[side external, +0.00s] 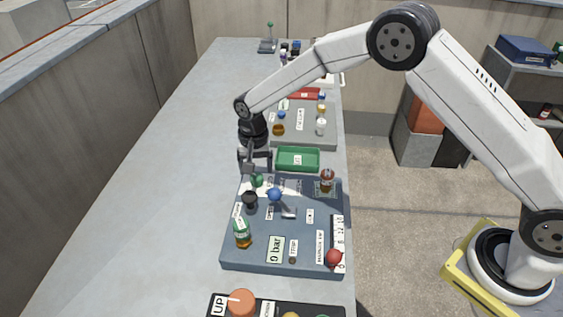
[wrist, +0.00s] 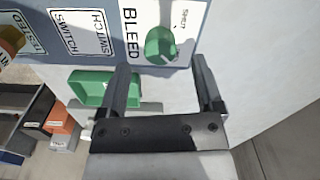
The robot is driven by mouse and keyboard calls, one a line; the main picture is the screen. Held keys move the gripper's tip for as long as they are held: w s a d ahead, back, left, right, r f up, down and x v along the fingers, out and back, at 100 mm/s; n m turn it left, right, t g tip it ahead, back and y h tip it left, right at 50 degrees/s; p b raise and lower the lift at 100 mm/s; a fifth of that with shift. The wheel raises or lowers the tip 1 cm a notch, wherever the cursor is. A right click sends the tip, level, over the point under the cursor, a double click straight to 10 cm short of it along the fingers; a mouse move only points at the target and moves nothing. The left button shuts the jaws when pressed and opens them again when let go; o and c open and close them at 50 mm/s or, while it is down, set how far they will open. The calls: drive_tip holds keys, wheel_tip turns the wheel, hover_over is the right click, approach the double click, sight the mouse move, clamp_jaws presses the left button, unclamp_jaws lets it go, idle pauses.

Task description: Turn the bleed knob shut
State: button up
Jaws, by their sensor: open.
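The bleed knob (wrist: 160,44) is green and sits on a white plate lettered BLEED, with a small SHUT mark beside it in the wrist view. In the side external view the green knob (side external: 257,180) is at the far left corner of the blue-grey panel (side external: 235,262). My gripper (wrist: 161,64) is open and empty, its fingers spread to either side of the knob's near side. In the side external view my gripper (side external: 255,165) hangs just above and behind the knob. I cannot tell whether a finger touches it.
A green tray (side external: 297,170) lies just behind the panel; it shows beyond the left finger in the wrist view (wrist: 92,88). A blue knob (side external: 274,195), a black knob (side external: 250,199) and a green-labelled bottle (side external: 241,233) stand close by. The bench left of the panel is clear.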

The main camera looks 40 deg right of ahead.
sight(257, 179)
drive_tip(key=shift+f, duration=1.4)
clamp_jaws()
